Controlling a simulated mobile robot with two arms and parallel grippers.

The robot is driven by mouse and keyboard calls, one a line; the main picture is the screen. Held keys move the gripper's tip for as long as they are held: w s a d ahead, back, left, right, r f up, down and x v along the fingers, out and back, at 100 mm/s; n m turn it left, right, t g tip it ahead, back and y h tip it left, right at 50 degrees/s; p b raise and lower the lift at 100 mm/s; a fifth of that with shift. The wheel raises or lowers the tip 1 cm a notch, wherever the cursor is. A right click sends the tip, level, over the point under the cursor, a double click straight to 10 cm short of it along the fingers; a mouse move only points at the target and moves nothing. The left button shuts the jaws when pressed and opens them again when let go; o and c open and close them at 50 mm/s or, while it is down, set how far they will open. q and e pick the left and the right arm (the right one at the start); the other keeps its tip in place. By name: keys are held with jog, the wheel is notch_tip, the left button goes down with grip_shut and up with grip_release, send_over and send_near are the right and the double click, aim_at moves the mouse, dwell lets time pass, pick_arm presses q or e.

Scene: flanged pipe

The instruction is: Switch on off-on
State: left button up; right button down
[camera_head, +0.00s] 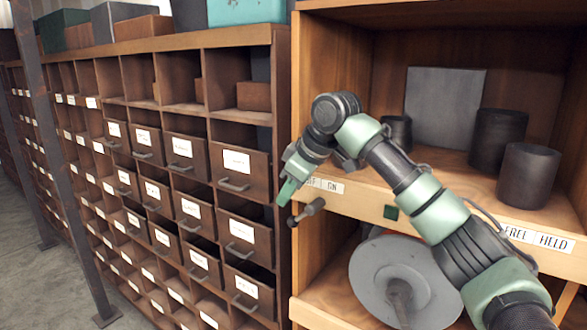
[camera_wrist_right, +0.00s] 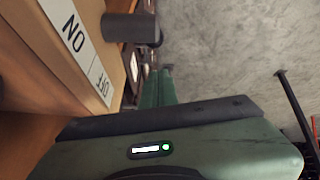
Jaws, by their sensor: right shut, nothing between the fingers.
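The off-on switch is a dark lever with a cylindrical handle (camera_head: 306,211) on the front edge of the wooden shelf. A white label (camera_head: 325,186) reading OFF and ON is fixed just above it. In the right wrist view the dark handle (camera_wrist_right: 130,28) stands out beside the label (camera_wrist_right: 80,45). My right gripper (camera_head: 286,195) is shut and empty, pointing down just left of the handle and slightly above it. Its green fingers (camera_wrist_right: 158,88) lie together in the wrist view, with no clear contact with the handle. My left gripper is not in view.
Dark cylinders (camera_head: 527,175) and a grey plate (camera_head: 444,107) stand on the shelf. A grey flanged pipe (camera_head: 405,285) is below. Drawers (camera_head: 240,170) fill the left.

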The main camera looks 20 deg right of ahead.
aim_at(296, 218)
jog(key=shift+s+d+f+p, duration=0.4)
jog(key=shift+s+d+f, duration=0.1)
jog(key=shift+d+f, duration=0.3)
jog(key=shift+s+d+f, duration=0.25)
jog(key=shift+s+d, duration=0.1)
jog(key=shift+d, duration=0.05)
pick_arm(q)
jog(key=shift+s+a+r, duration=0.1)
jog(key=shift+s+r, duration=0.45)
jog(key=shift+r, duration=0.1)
pick_arm(e)
jog(key=shift+w+a, duration=0.2)
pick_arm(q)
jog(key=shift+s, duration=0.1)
